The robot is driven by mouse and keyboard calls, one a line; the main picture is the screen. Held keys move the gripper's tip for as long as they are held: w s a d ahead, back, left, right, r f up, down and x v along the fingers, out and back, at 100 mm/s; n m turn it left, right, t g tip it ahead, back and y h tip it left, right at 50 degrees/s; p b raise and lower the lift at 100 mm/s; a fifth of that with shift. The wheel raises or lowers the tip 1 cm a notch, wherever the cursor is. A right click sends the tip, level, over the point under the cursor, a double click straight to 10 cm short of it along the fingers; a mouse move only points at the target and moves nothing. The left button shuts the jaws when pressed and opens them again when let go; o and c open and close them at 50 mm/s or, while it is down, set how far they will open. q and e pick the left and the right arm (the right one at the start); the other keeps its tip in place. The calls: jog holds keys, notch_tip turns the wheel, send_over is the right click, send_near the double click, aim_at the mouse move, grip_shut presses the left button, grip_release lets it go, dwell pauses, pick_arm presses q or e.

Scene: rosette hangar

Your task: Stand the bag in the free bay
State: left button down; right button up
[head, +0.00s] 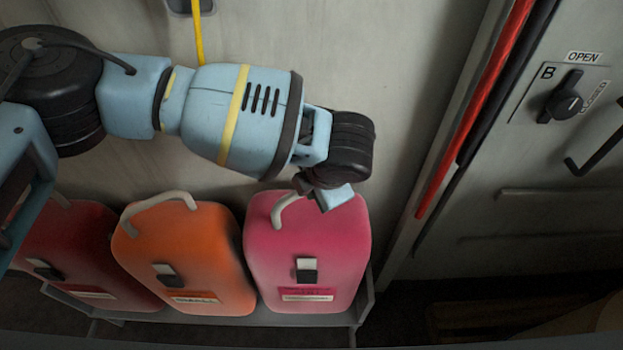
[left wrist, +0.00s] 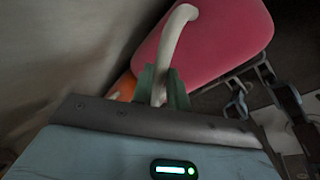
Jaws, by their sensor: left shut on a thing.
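The pink bag (head: 308,248) stands upright at the right end of a low grey rack (head: 240,318), beside the orange bag. It has a pale curved handle, a small buckle and a label on its front. My left gripper (head: 325,198) is at the top of the pink bag. In the left wrist view, the left gripper (left wrist: 164,88) is shut on the pale handle (left wrist: 177,38) of the pink bag (left wrist: 222,45). Whether the bag's base rests fully on the rack floor is hard to tell. My right gripper is not in view.
An orange bag (head: 183,258) and a red bag (head: 85,255) stand to the left in the same rack. A red pole (head: 475,105) runs down the wall on the right. Further right is a panel with a black knob (head: 566,101) marked OPEN and CLOSED.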

pick_arm(q)
jog(key=shift+w+d, duration=0.15)
jog(key=shift+w, duration=0.1)
jog(key=shift+f, duration=1.45)
jog(key=shift+w+f, duration=0.15)
jog(key=shift+f, duration=0.35)
jog(key=c, duration=1.7)
grip_release()
jog(key=shift+s+f, duration=0.25)
jog(key=shift+f, duration=0.1)
jog(key=shift+c, duration=0.2)
jog(key=o, duration=0.4)
jog(key=p+v, duration=0.1)
jog(key=v, duration=1.1)
jog(key=shift+s, duration=0.1)
